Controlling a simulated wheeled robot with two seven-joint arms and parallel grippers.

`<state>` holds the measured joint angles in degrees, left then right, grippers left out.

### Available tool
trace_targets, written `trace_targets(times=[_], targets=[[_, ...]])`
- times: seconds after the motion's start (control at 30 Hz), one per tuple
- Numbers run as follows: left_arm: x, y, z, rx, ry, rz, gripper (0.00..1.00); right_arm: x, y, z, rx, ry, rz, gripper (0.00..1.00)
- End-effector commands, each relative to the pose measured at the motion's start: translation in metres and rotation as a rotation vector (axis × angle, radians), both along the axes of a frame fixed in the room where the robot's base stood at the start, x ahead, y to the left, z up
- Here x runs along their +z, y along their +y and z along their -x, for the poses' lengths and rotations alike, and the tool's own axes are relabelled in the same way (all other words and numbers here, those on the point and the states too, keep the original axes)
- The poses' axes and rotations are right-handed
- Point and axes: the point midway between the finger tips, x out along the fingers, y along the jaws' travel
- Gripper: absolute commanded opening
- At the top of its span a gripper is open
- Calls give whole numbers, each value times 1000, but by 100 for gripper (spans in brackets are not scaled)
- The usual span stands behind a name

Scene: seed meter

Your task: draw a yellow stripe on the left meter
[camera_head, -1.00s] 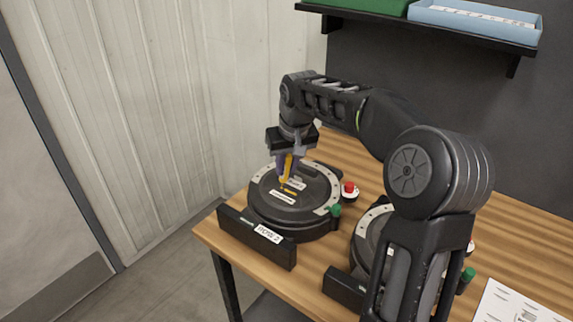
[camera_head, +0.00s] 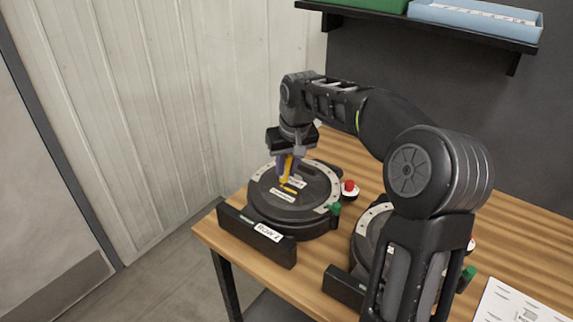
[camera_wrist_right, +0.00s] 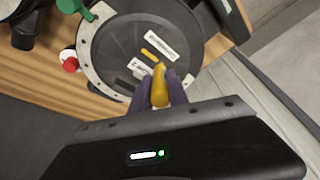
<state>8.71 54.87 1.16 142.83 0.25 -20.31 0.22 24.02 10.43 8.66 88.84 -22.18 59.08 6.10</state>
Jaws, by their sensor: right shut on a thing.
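The left meter (camera_head: 311,219) is a dark round housing with a pale rim, lying flat at the table's left end behind a plate lettered "ROW 2". My right gripper (camera_head: 288,167) is above its lid, pointing down, and is shut on a yellow marker (camera_head: 287,171). The marker (camera_wrist_right: 159,88) shows between purple fingers in the right wrist view. A short yellow stripe (camera_wrist_right: 153,52) lies on the dark lid between two white labels, close to the marker's tip. Whether the tip touches the lid is hard to tell. My left gripper is out of view.
A second meter (camera_head: 366,229) stands to the right, partly hidden by my right arm. A red knob (camera_head: 349,187) and a green knob (camera_head: 335,208) sit beside the left meter. A paper sheet (camera_head: 520,303) lies at the lower right. A shelf with bins (camera_head: 475,17) hangs above.

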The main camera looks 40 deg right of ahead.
Motion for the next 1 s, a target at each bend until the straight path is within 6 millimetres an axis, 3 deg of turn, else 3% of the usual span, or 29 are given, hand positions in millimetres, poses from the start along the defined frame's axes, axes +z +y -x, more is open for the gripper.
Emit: trace_targets(times=[1.0], targets=[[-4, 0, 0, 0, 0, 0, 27, -1, -2, 8, 0, 0, 0, 0]])
